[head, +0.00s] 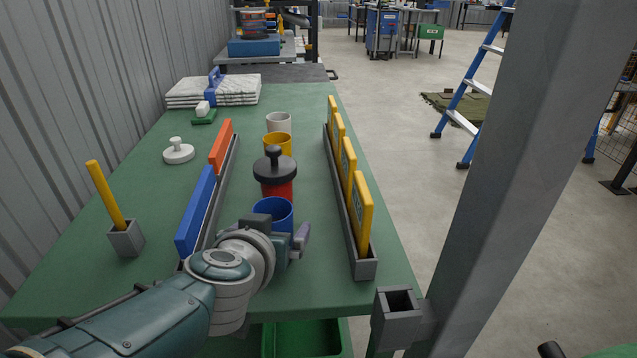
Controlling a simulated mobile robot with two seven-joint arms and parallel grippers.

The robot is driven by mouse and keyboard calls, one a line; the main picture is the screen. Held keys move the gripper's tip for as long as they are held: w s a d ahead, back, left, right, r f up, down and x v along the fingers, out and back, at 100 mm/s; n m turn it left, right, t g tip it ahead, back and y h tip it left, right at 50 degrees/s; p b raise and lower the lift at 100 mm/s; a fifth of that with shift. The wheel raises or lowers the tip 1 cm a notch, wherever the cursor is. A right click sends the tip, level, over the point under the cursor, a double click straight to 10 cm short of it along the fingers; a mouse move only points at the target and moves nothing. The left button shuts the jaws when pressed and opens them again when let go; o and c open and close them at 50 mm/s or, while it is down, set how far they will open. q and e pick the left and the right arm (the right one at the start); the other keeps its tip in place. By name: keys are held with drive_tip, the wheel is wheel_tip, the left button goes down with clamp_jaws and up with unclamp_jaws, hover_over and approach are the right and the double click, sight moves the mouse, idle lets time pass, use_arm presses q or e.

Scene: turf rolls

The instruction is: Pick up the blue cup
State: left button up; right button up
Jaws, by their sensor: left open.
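The blue cup (273,208) stands on the green table (320,290), nearest to me in a row of cups. Its lower part is hidden behind my left gripper. My left gripper (280,228) is open and right at the near side of the cup, with a finger on each side of its lower part. I cannot tell whether the fingers touch it. My right gripper is not in the picture.
Behind it stand a red cup (277,189) under a black knobbed lid (274,168), a yellow cup (278,142) and a white cup (279,122). A rack with blue and orange boards (195,211) is left; a rail with yellow plates (360,205) is right.

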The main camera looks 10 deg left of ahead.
use_arm(q)
drive_tip(key=shift+c, duration=0.4)
drive_tip(key=c, duration=1.4)
